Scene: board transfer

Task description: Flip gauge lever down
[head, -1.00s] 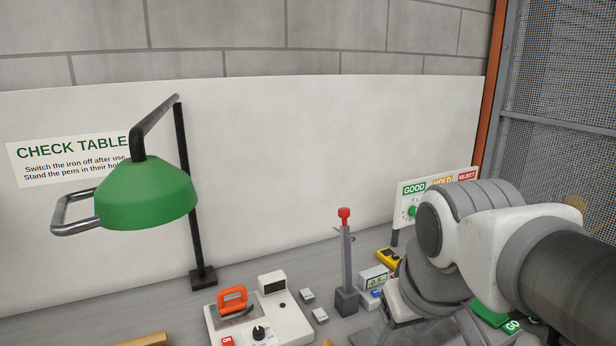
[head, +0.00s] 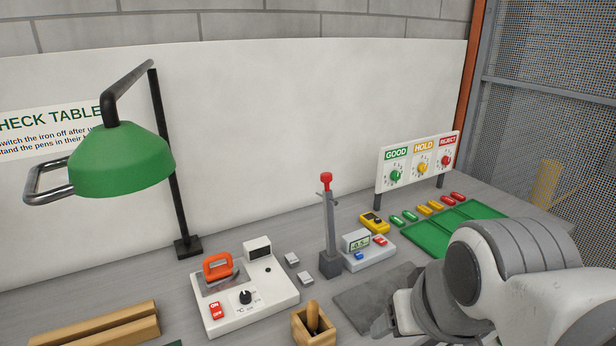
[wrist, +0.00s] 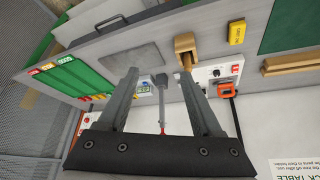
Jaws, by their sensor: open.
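The gauge stand (head: 328,225) is a grey upright post on a dark block, with a red knob (head: 326,180) on top. My gripper (wrist: 158,75) is open and empty, with no visible contact with the post. In the head view my arm covers the lower right.
A white iron station (head: 240,295) with an orange handle stands left of the gauge. A wooden pen holder (head: 314,325) is in front. A yellow meter (head: 374,222), green tray (head: 450,228) and sorting sign (head: 418,163) are to the right. A green lamp (head: 120,165) hangs at left.

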